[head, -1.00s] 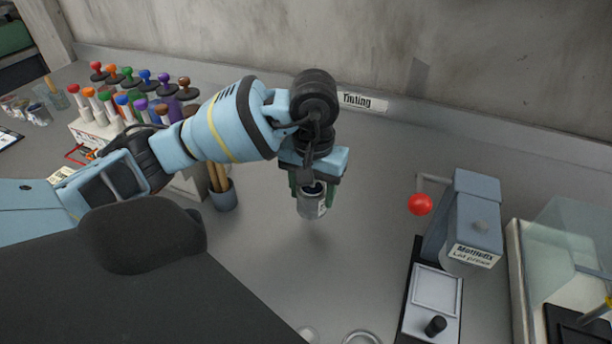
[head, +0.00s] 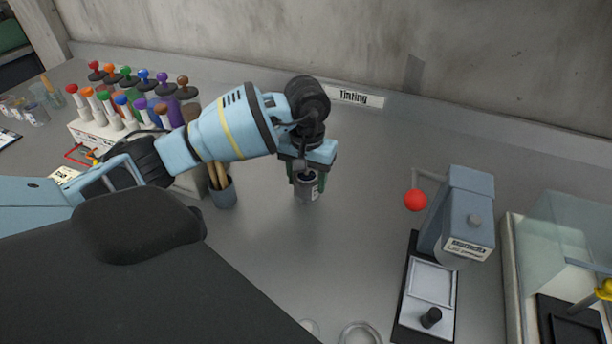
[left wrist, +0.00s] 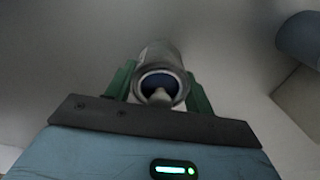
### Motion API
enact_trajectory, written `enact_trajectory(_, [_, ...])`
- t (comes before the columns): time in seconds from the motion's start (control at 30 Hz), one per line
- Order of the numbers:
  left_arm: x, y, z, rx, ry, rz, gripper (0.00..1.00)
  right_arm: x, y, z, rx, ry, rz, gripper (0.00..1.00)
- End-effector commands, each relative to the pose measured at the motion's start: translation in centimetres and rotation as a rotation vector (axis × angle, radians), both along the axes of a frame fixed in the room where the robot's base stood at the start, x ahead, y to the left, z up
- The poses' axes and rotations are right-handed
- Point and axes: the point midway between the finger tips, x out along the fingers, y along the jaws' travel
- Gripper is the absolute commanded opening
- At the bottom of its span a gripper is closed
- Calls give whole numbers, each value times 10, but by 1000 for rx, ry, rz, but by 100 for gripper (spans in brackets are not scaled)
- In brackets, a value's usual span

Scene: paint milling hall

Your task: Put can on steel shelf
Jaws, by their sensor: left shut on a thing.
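The can (head: 307,188) is a small grey metal tin with a pale label and a dark blue top. My left gripper (head: 308,174) is shut on it, with green fingers on either side. The can hangs upright or nearly so over the grey worktop; I cannot tell the exact gap beneath it. In the left wrist view the can (left wrist: 160,82) sits between the green fingers (left wrist: 160,90), its round blue top facing the camera. No steel shelf can be made out. My right gripper is not in view.
A pot of wooden sticks (head: 224,192) stands left of the can. A rack of coloured-knob tools (head: 120,115) is farther left. A lid press (head: 466,215) with a red ball handle and a glass-sided box (head: 565,250) stand right. The worktop between is clear.

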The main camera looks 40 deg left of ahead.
Motion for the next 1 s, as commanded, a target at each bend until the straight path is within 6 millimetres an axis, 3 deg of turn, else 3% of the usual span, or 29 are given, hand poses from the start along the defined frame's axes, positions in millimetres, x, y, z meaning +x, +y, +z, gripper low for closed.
enact_trajectory(0.37, [0,0,-5,1,0,0,22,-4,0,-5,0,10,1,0])
enact_trajectory(0.4, [0,0,-4,1,0,0,58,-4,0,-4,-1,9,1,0])
enact_trajectory(0.53, [0,0,-4,0,0,1,75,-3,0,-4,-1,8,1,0])
enact_trajectory(0.83, [0,0,-2,0,-1,1,75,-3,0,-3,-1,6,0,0])
enact_trajectory(1.0, [1,0,13,1,-3,1,75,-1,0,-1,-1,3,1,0])
